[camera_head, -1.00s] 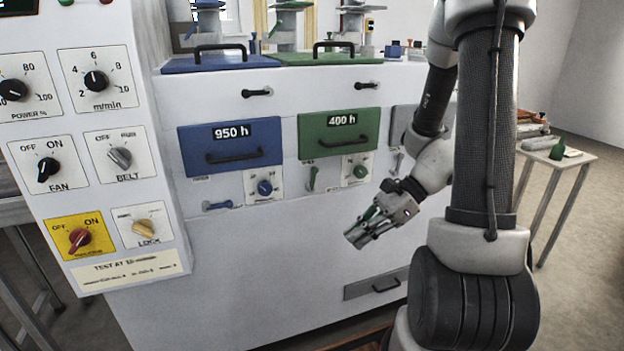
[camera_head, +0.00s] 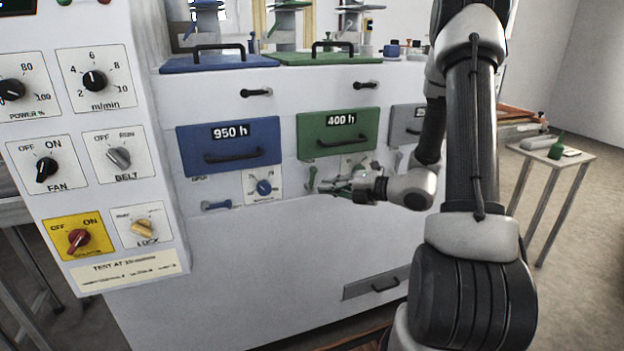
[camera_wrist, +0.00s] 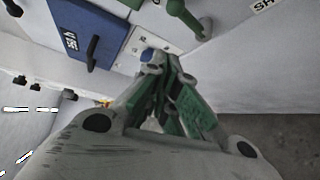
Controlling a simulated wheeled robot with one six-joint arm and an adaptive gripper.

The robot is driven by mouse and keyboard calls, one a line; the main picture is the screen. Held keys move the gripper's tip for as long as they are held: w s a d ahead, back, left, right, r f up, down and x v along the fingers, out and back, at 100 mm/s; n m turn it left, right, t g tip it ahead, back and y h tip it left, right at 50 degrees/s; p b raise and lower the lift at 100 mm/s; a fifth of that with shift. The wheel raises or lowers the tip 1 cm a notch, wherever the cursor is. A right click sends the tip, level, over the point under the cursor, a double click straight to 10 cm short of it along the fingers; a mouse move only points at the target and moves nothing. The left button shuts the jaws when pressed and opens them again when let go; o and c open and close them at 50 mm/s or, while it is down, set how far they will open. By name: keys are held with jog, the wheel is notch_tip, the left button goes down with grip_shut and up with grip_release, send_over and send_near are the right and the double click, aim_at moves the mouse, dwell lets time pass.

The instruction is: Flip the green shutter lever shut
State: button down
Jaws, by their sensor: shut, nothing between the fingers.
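The green shutter lever (camera_head: 311,178) stands nearly upright on the white machine front, below the green 400 h panel (camera_head: 338,134). In the wrist view the green lever (camera_wrist: 183,14) shows at the top, beyond and to the right of my fingertips. My gripper (camera_head: 325,186) is shut and empty, just right of the lever in the head view. In the wrist view the shut fingers (camera_wrist: 158,62) point at the machine front. Whether they touch the lever I cannot tell.
The blue lever (camera_head: 217,205) lies level at left, beside a blue dial (camera_head: 264,187). The green dial's plate (camera_head: 355,164) is partly hidden behind my gripper. The switch panel (camera_head: 90,150) stands at far left. The machine front below the levers is clear.

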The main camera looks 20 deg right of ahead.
aim_at(311, 177)
jog(key=shift+w+a+f, duration=0.15)
jog(key=shift+w+a, duration=0.3)
jog(key=shift+w, duration=0.85)
jog(key=shift+w+a+f, duration=0.1)
jog(key=shift+w+a, duration=0.3)
jog(key=shift+w, duration=0.85)
jog(key=shift+w+a+f, duration=0.15)
jog(key=shift+w+a, duration=0.3)
jog(key=shift+w, duration=0.85)
